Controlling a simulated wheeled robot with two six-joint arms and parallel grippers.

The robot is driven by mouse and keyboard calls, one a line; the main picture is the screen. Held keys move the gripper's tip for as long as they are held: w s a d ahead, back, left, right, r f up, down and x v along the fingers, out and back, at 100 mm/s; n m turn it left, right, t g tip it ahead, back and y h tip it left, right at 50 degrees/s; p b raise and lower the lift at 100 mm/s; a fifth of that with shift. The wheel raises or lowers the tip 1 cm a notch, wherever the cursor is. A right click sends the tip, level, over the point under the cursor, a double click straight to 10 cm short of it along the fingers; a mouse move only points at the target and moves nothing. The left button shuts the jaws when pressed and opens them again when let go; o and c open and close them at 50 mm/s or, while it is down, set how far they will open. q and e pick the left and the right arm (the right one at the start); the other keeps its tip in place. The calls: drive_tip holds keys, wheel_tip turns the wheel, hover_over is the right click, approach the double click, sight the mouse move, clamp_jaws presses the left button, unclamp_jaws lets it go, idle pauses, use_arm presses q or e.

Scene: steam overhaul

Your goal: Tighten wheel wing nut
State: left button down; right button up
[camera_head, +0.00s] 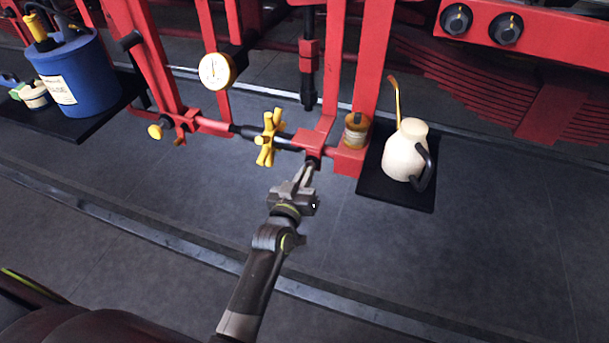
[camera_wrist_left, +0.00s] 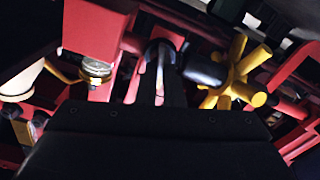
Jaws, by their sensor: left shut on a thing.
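A yellow wheel-shaped nut (camera_head: 269,137) with several stubby spokes sits on a dark horizontal rod between red frame parts. It also shows at the right of the left wrist view (camera_wrist_left: 237,72). My left gripper (camera_head: 310,168) is to the right of this wheel and apart from it, just below a red block (camera_head: 314,142) on the same linkage. The gripper is shut on a small dark part under that block; its exact shape is mostly hidden by the fingers. In the wrist view the fingertips (camera_wrist_left: 161,75) meet at a dark rounded piece. My right gripper is not in view.
A cream oil can (camera_head: 405,152) stands on a black mat at the right. A brass-capped cup (camera_head: 356,131), a gauge (camera_head: 216,71) and a small yellow knob (camera_head: 155,131) are on the red frame. A blue can (camera_head: 77,77) stands left. The floor in front is clear.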

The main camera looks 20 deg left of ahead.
use_arm(q)
drive_tip(key=shift+d+m+b, duration=0.1)
drive_tip(key=shift+m+b, duration=0.85)
drive_tip(key=shift+m, duration=0.95)
drive_tip(key=c, duration=1.6)
unclamp_jaws()
drive_tip(key=shift+o, duration=0.2)
